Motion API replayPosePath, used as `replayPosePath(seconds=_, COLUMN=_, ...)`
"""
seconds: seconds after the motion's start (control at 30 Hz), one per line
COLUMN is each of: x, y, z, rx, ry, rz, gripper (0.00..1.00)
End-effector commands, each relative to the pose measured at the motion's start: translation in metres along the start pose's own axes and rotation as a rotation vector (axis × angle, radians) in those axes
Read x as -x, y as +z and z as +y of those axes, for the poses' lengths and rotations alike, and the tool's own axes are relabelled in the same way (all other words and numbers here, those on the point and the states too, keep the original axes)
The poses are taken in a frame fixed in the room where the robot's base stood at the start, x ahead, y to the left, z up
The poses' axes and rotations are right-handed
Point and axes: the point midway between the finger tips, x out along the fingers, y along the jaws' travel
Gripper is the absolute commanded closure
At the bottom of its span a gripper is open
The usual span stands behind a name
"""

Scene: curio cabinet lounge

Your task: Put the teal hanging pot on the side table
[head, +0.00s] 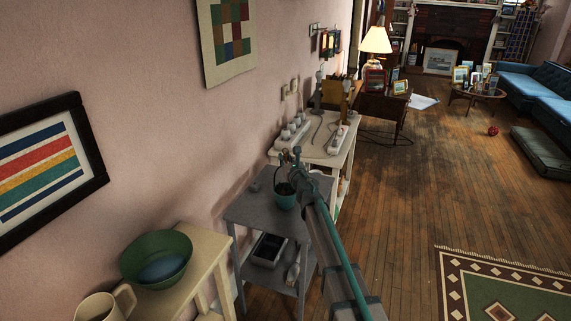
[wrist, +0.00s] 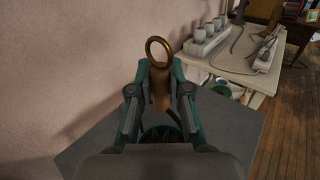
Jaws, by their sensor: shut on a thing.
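The teal hanging pot (head: 286,200) appears upright over the grey side table (head: 250,213) in the head view. My gripper (head: 290,158) is above the pot. In the wrist view, my gripper (wrist: 160,92) is shut on the pot's brown hanger, whose bronze ring (wrist: 160,49) sticks up beyond the fingers. The pot's dark inside (wrist: 160,133) shows below the fingers, partly hidden by them. I cannot tell whether the pot's base touches the tabletop.
A dark tray (head: 267,249) is on the lower shelf. A cream table with a green bowl (head: 157,257) and a mug (head: 104,304) is nearer. A white table with power strips (head: 338,138) stands behind.

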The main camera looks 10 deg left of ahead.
Motion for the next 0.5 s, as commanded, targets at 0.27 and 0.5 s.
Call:
replayPosePath(seconds=0.27, x=0.0, y=-0.0003, z=0.0002, rx=0.001, ry=0.0, rz=-0.002, gripper=1.0)
replayPosePath(seconds=0.5, x=0.0001, y=-0.0046, z=0.0001, rx=0.001, ry=0.0, rz=-0.001, gripper=0.76)
